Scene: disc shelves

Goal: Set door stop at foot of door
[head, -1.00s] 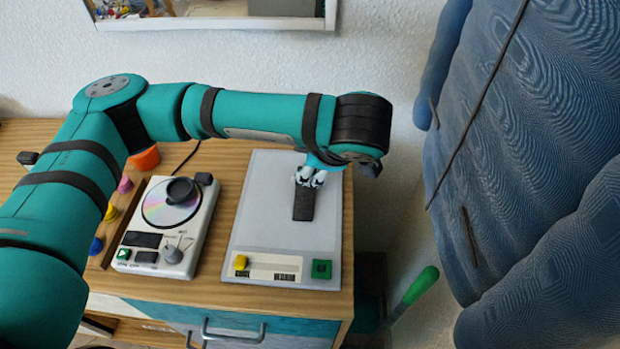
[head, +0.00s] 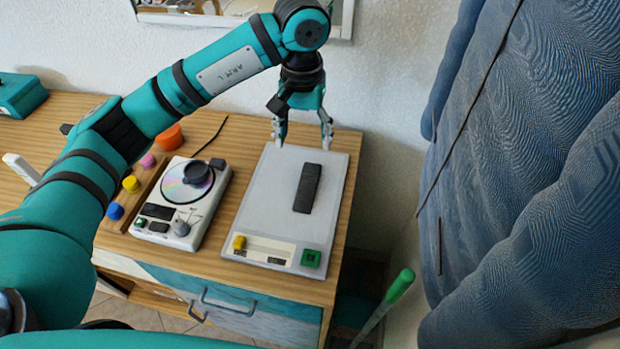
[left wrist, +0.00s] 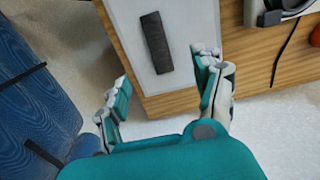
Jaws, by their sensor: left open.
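A dark flat bar (head: 307,188), perhaps the door stop, lies on the pale grey plate (head: 262,205) of a scale-like device. It also shows in the left wrist view (left wrist: 157,42). My left gripper (head: 302,140) is open and empty above the far edge of the plate, apart from the bar. In the left wrist view its spread fingers (left wrist: 163,70) have the bar beyond them. No door foot can be made out. My right gripper is not in view.
A disc player (head: 183,200) stands left of the plate on the wooden cabinet top (head: 340,215). Coloured knobs and an orange cup (head: 168,137) are farther left. Large blue ribbed fabric shapes (head: 540,170) fill the right side. A green-tipped rod (head: 400,285) stands beside the cabinet.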

